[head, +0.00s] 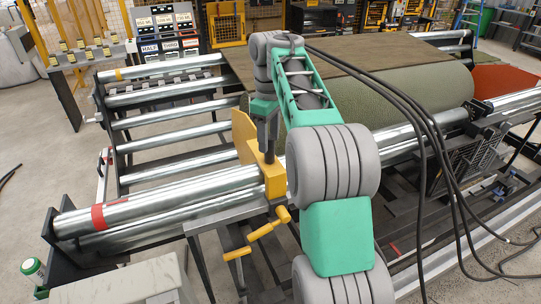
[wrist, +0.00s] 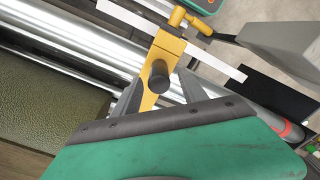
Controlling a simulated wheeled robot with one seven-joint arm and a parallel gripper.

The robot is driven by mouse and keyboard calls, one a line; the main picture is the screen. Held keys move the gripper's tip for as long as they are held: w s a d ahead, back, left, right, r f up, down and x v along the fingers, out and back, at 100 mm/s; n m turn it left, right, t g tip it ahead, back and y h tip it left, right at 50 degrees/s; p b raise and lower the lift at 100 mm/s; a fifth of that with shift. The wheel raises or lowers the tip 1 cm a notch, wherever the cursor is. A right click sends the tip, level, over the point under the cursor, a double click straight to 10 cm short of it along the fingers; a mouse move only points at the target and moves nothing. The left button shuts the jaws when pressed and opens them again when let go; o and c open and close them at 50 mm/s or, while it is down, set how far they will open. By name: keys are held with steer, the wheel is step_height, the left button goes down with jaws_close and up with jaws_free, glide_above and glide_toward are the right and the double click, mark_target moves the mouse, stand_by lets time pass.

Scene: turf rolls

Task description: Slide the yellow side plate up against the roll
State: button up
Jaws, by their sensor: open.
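My gripper (head: 268,145) points down over the carriage. In the wrist view my gripper (wrist: 158,92) is open, its dark fingers on either side of the post. My arm hides any gap between plate and roll; the roll (wrist: 40,105) shows at left.
Chrome rollers (head: 175,122) lie bare to the left of the plate. A red band (head: 98,217) marks the rail's left end. Black cables (head: 425,140) hang over the right side. A grey box (head: 125,282) stands at the front left.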

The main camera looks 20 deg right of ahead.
mark_target(269, 151)
step_height(269, 151, down, 5)
steer(key=b, duration=0.3)
steer(key=shift+f+b, duration=0.15)
steer(key=shift+b, duration=0.15)
jaws_close()
stand_by(1.0)
